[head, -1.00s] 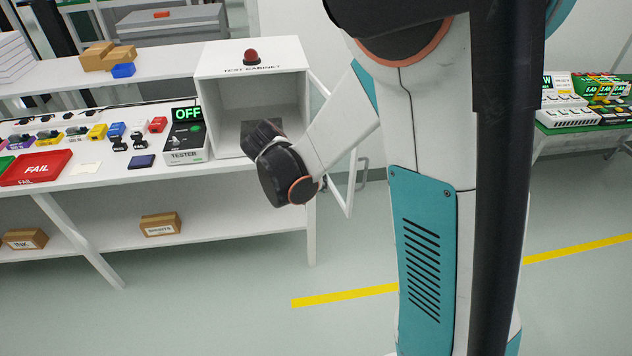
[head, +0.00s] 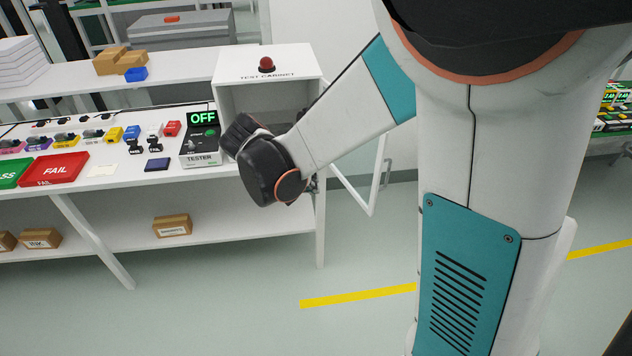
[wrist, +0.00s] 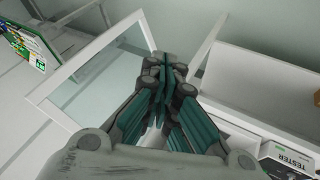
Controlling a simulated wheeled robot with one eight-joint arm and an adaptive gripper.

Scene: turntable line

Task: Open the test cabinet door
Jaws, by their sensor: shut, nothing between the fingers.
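The test cabinet (head: 307,62) is a white box with a red dome lamp on top, standing at the right end of the bench. Its front is open. Its white-framed glass door (head: 378,178) stands swung out to the right, with a handle on its outer side. The door also shows at the left in the wrist view (wrist: 140,30). My gripper (wrist: 165,75) is shut and empty, its fingers between the door and the cabinet, close to the door frame. Contact with the door cannot be told. In the head view my wrist hides most of the fingers and part of the cabinet opening.
A tester (head: 201,158) reading OFF stands left of the cabinet. A red FAIL tray (head: 75,160) and several small coloured parts lie further left on the bench. Boxes (head: 172,226) sit on the lower shelf. The floor right of the bench is clear around a yellow line.

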